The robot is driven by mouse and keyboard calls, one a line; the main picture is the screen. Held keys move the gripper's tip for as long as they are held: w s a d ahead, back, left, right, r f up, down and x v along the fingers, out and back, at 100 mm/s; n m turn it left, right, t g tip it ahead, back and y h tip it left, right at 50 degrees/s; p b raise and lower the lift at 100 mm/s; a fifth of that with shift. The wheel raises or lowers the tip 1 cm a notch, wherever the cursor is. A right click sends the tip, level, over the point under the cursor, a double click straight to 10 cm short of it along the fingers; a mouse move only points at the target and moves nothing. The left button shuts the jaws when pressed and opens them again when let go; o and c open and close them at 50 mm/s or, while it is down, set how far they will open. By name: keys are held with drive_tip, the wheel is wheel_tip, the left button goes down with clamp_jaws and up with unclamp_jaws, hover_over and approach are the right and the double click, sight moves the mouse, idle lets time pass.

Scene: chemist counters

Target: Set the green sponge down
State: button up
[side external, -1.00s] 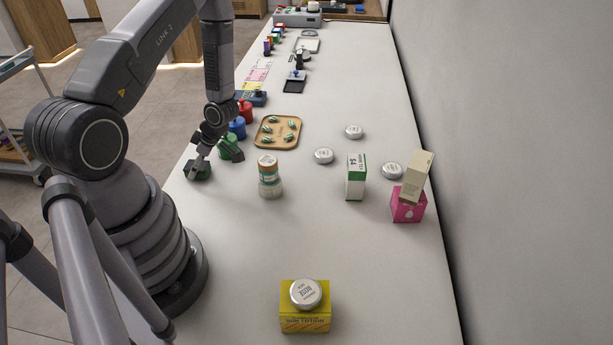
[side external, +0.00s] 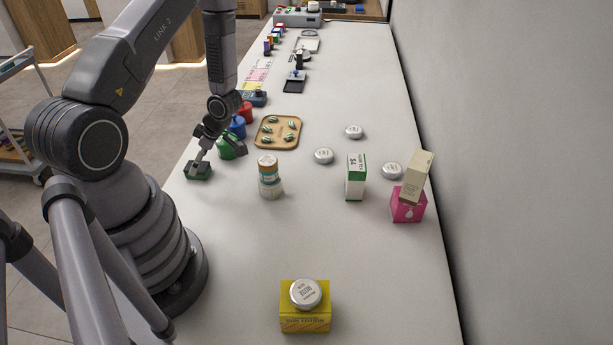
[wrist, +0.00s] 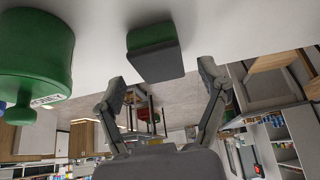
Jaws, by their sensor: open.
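The green sponge (side external: 198,171), a small block with a dark grey layer, lies on the counter near its left edge. In the wrist view the sponge (wrist: 153,48) sits at top centre, ahead of the spread fingertips, its green part uppermost in the picture. My gripper (side external: 216,154) is open and empty, over and just right of the sponge in the side view. In the wrist view its two fingers (wrist: 162,88) are wide apart with a gap between them. Whether one finger still touches the sponge I cannot tell.
A green jar (wrist: 32,50) stands close beside the sponge, with blue and red (side external: 245,112) jars behind. A wooden tray (side external: 262,145) holds several small green items. Stacked bottles (side external: 269,178) stand right of the gripper.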

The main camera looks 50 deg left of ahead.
drive_tip(key=w+d+r+m+t+h, duration=0.1)
drive_tip(key=w+d+r+m+t, duration=0.25)
drive_tip(key=w+r, duration=0.4)
drive_tip(key=w+d+r+m+t+h, duration=0.1)
drive_tip(key=w+d+r+m+t, duration=0.3)
drive_tip(key=r, duration=0.6)
drive_tip(key=w+d+r+m+t+h, duration=0.1)
drive_tip(key=w+d+r+m+t, duration=0.25)
drive_tip(key=w+d+r, duration=0.4)
drive_tip(key=s+d+r+m+h, duration=0.4)
drive_tip(key=s+d+r+m, duration=0.55)
drive_tip(key=s+r, duration=0.2)
drive_tip(key=s+a+r+m+g+y, duration=0.1)
drive_tip(key=s+m, duration=0.5)
drive_tip(key=s, duration=0.7)
drive_tip(key=shift+a+r+y, duration=0.45)
drive_tip(key=shift+a+y, duration=0.35)
drive_tip(key=shift+y, duration=0.1)
drive_tip(key=shift+m, duration=0.25)
